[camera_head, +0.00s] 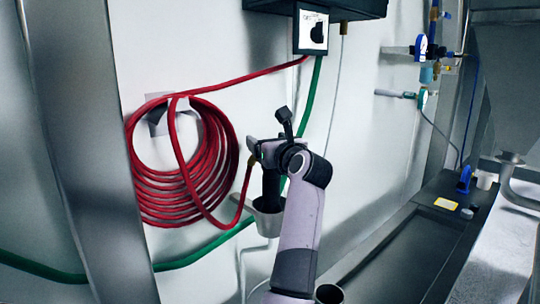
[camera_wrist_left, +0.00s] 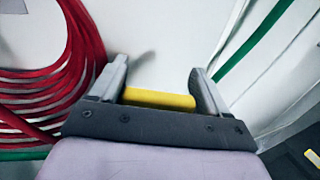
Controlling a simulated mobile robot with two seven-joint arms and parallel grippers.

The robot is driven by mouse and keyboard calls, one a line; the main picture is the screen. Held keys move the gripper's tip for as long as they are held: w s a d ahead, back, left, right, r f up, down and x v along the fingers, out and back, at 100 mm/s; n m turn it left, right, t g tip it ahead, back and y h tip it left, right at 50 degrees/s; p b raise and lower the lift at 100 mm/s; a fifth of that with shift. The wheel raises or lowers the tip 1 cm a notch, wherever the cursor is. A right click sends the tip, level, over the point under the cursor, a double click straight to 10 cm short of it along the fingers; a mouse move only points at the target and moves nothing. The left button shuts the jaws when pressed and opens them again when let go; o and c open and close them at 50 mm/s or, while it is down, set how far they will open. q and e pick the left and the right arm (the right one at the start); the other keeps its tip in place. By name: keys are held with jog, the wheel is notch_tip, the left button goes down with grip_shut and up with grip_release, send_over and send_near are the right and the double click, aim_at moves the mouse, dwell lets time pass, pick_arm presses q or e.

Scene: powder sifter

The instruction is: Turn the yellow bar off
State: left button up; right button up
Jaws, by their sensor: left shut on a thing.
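The yellow bar (camera_wrist_left: 160,98) shows in the left wrist view as a short bar lying crosswise between the two grey fingers of my left gripper (camera_wrist_left: 162,84). The gripper is shut on it, with a finger at each end. In the head view my left gripper (camera_head: 264,150) is up against the white wall, just right of the red hose coil. The bar is mostly hidden there by the gripper and wrist. The valve or pipe that the bar belongs to is hidden. My right gripper is in neither view.
A coiled red hose (camera_head: 186,186) hangs on the wall left of the gripper. A green hose (camera_head: 205,247) runs below and behind my arm. A grey cup-like holder (camera_head: 268,222) is under the wrist. A dark box (camera_head: 330,8) is above. A counter (camera_head: 495,250) stands at right.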

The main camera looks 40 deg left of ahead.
pick_arm(q)
jog(key=shift+s+f+n+g+y+b, duration=0.15)
jog(key=shift+n+g+y+b, duration=0.1)
jog(key=shift+n+g+b, duration=0.3)
jog(key=shift+w+f+n+g+y+b, duration=0.1)
jog(key=shift+n+g+y+b, duration=0.2)
jog(key=shift+g, duration=0.35)
jog(key=shift+s+r+n+g+b, duration=0.15)
jog(key=shift+n+g+b, duration=0.5)
jog(key=shift+g, duration=0.55)
jog(key=n+g, duration=0.2)
jog(key=g, duration=0.1)
jog(key=shift+s+a+y, duration=0.1)
jog(key=shift+s+y, duration=0.1)
jog(key=shift+y, duration=0.05)
jog(key=shift+n+g, duration=0.5)
jog(key=shift+g, duration=0.2)
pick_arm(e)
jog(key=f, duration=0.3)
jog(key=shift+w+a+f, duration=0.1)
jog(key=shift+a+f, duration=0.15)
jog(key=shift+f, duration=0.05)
pick_arm(q)
jog(key=shift+s+g, duration=0.15)
jog(key=shift+g, duration=0.25)
jog(key=o, duration=1)
